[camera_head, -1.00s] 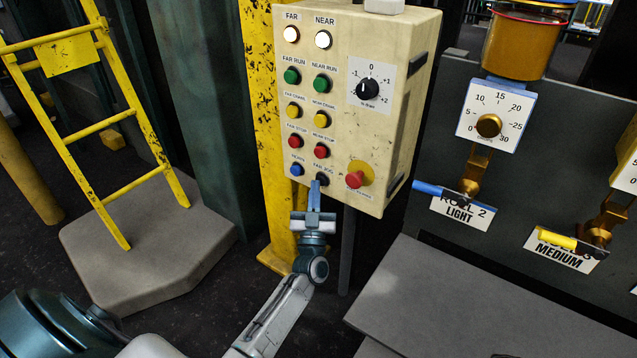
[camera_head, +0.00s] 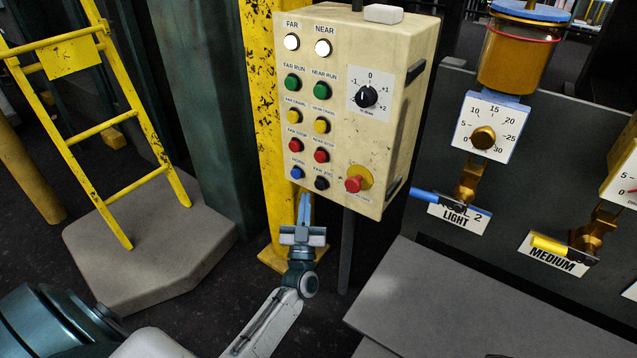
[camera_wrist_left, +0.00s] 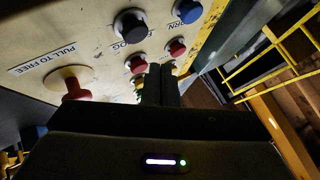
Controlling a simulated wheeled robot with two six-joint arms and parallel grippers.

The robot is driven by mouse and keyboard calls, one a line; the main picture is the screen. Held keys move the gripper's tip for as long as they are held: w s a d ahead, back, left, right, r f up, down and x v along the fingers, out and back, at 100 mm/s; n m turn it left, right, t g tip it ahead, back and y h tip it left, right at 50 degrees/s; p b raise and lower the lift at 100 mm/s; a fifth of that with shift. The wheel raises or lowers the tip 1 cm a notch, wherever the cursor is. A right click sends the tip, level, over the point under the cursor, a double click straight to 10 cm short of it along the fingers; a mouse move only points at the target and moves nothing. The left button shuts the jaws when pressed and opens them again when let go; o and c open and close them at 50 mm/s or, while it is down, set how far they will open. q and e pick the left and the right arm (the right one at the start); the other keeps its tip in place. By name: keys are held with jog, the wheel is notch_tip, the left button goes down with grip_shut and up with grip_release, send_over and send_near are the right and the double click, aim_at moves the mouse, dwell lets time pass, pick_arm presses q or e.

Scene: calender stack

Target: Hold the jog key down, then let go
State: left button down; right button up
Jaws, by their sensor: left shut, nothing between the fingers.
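The black jog button (camera_head: 321,183) sits at the bottom of the button columns on the cream control box (camera_head: 352,140). Its label is partly readable as a jog label. In the left wrist view the black button (camera_wrist_left: 131,25) stands out from the panel, beyond the fingertips and a little to the left. My left gripper (camera_head: 305,197) is shut and empty, just below and left of the black button and apart from it. Its dark fingers (camera_wrist_left: 161,84) also show in the left wrist view. My right gripper is in neither view.
A blue button (camera_head: 297,172) is just left of the black one, close above my fingertips. A red mushroom button (camera_head: 354,184) is to the right. Red, yellow and green buttons are above. A yellow post (camera_head: 263,100) stands behind the box.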

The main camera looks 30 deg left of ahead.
pick_arm(q)
jog(key=shift+s+a+p, duration=0.1)
jog(key=shift+s+p, duration=0.35)
jog(key=shift+s, duration=0.8)
